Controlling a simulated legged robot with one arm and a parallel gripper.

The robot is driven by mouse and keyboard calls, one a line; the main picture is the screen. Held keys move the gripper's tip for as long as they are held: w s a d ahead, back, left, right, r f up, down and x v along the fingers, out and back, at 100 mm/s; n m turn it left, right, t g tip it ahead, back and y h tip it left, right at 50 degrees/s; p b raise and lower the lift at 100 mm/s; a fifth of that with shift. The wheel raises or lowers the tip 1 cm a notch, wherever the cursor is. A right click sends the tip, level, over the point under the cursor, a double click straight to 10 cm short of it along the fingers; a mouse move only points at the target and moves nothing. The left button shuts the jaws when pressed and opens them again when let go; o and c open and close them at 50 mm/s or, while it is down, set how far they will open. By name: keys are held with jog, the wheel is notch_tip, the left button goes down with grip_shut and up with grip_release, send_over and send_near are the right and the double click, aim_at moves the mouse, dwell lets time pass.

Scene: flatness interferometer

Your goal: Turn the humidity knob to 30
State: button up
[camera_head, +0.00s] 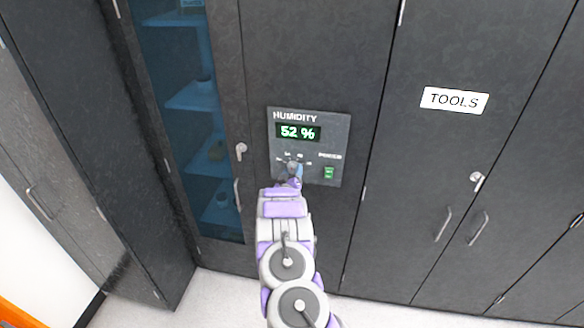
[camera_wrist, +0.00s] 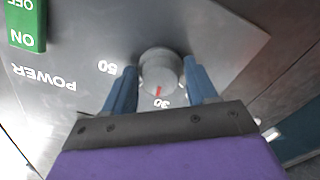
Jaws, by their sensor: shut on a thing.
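The humidity panel (camera_head: 336,140) is a grey plate on a dark cabinet front, and its green display (camera_head: 298,132) reads 52 %. The grey round humidity knob (camera_wrist: 160,70) is in the middle of the wrist view, with a red pointer mark. The mark points at or close to the printed 30 (camera_wrist: 165,103); the printed 50 (camera_wrist: 107,67) lies to its left. My gripper (camera_wrist: 161,77) has its blue fingers on both sides of the knob and is shut on it. In the head view my gripper (camera_head: 295,172) covers part of the knob.
A green POWER switch (camera_head: 328,173) is right of the knob; it also shows at the top left in the wrist view (camera_wrist: 27,25). A glass-fronted cabinet (camera_head: 185,65) stands left, and a door labelled TOOLS (camera_head: 455,100) right. Door handles stick out nearby.

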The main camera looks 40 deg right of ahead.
jog(key=shift+n+p, duration=0.8)
jog(key=shift+n, duration=0.3)
jog(key=shift+a+f, duration=0.1)
jog(key=shift+f, duration=0.05)
jog(key=o, duration=0.8)
jog(key=b+v, duration=0.1)
jog(key=v, duration=1.6)
jog(key=shift+s+a, duration=0.1)
